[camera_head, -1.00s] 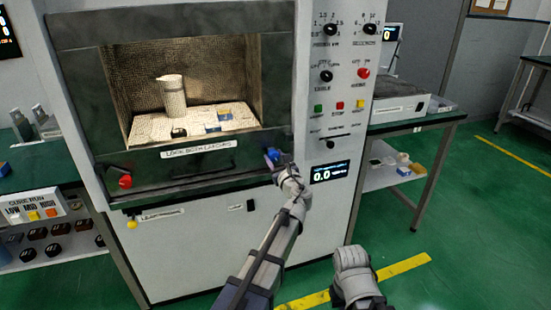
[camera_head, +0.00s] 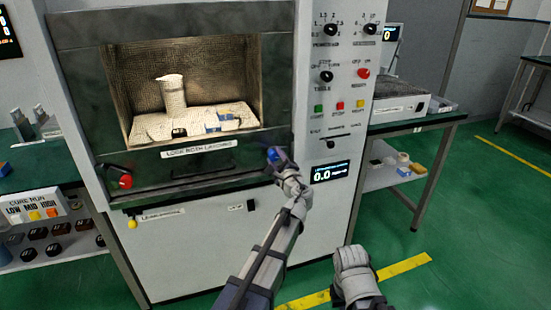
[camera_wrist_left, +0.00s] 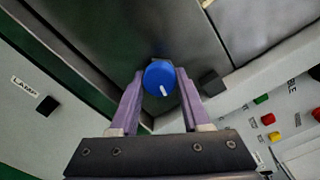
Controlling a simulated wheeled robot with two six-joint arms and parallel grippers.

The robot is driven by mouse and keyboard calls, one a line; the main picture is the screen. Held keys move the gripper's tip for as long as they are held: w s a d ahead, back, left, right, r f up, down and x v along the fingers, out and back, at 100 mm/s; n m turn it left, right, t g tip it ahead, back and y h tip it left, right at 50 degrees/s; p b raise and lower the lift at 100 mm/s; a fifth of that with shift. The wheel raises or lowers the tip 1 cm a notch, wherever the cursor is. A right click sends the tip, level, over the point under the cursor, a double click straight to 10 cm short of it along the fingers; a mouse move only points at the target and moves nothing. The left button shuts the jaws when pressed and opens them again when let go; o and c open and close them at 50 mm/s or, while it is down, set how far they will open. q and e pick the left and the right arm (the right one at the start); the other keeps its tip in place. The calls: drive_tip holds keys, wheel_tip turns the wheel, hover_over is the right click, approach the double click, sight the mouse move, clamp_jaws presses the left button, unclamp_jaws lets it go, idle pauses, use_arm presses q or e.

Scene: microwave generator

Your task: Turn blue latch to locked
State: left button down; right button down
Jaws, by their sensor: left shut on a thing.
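The blue latch (camera_head: 274,155) is a round blue knob at the lower right of the microwave generator's dark door frame. In the left wrist view the blue latch (camera_wrist_left: 159,78) sits between the two purple fingers and shows a short white mark pointing downward. My left gripper (camera_head: 282,165) is shut on it; the fingers also show in the left wrist view (camera_wrist_left: 158,92). The red latch (camera_head: 125,181) is at the lower left of the door frame. My right gripper (camera_head: 352,262) is low, right of centre, apart from the machine; its fingertips cannot be made out.
A label about locking both latches (camera_head: 198,149) is below the chamber window. A white jug (camera_head: 172,93) stands inside. Knobs and coloured buttons (camera_head: 340,105) fill the panel to the right, above a small display (camera_head: 330,170). Side tables stand left and right.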

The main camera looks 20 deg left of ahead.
use_arm(q)
drive_tip(key=n, duration=0.4)
drive_tip(key=shift+a+n, duration=0.15)
drive_tip(key=shift+n, duration=0.15)
drive_tip(key=shift+r+n, duration=0.1)
drive_tip(key=shift+n, duration=1.7)
drive_tip(key=shift+c, duration=1.8)
unclamp_jaws()
drive_tip(key=v, duration=0.7)
drive_tip(key=shift+s+d, duration=0.25)
